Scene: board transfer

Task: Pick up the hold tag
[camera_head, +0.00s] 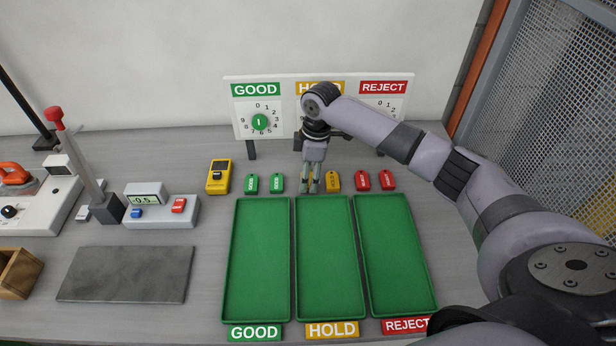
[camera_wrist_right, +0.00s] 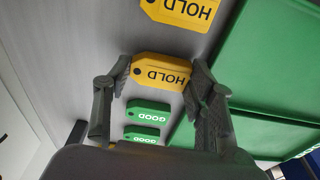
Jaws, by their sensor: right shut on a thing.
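My right gripper (camera_head: 310,187) reaches down at the back of the bench, just behind the middle green tray. Its fingers are shut on a yellow hold tag (camera_wrist_right: 160,71), gripped by its two ends in the right wrist view. In the head view the fingers mostly hide this tag. A second yellow hold tag (camera_head: 333,181) lies just to its right and also shows at the top of the right wrist view (camera_wrist_right: 184,10). I cannot tell whether the held tag touches the bench. My left gripper is not in view.
Two green good tags (camera_head: 264,183) lie left of my gripper and two red reject tags (camera_head: 375,180) lie right. Three green trays (camera_head: 292,260) fill the front. A dial board (camera_head: 241,110) stands behind. A yellow meter (camera_head: 218,177) stands left.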

